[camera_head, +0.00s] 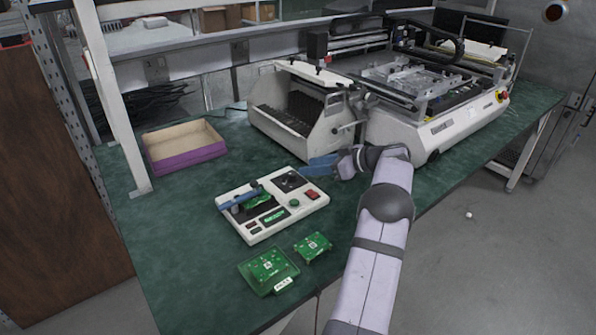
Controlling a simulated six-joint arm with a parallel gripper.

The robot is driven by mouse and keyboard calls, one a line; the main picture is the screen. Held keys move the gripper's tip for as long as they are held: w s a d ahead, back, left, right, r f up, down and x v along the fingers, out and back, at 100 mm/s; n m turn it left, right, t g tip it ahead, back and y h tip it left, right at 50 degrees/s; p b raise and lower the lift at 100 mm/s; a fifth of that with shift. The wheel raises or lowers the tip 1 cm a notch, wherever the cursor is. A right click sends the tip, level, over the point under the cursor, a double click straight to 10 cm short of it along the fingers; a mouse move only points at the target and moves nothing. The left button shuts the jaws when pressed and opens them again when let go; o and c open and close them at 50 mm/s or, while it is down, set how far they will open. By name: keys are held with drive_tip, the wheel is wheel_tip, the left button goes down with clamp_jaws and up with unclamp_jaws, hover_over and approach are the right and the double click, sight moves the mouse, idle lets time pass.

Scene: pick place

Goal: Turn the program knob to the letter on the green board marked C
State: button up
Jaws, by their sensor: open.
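A white test device (300,209) lies on the green bench. Near its back right corner is a dark square dial area (290,181), where the program knob seems to be; its pointer and letters are too small to read. A green board (258,199) sits on the device beside a blue bar (239,201). Another green board (268,265) lies in front of the device, with a white label (283,284) I cannot read. My gripper (312,169), with blue fingers, is open above and just right of the dial area, apparently not touching it.
A smaller green board (313,245) lies in front of the device. A purple-edged open box (184,155) stands at the back left. A large white machine (437,132) and a feeder unit (305,130) stand behind my gripper.

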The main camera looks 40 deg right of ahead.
sight(298, 182)
drive_tip(key=shift+s+f+n+y, duration=0.2)
drive_tip(key=shift+s+n+y, duration=0.75)
drive_tip(key=shift+s, duration=0.45)
drive_tip(key=shift+p+x, duration=0.75)
drive_tip(key=shift+x, duration=3)
clamp_jaws()
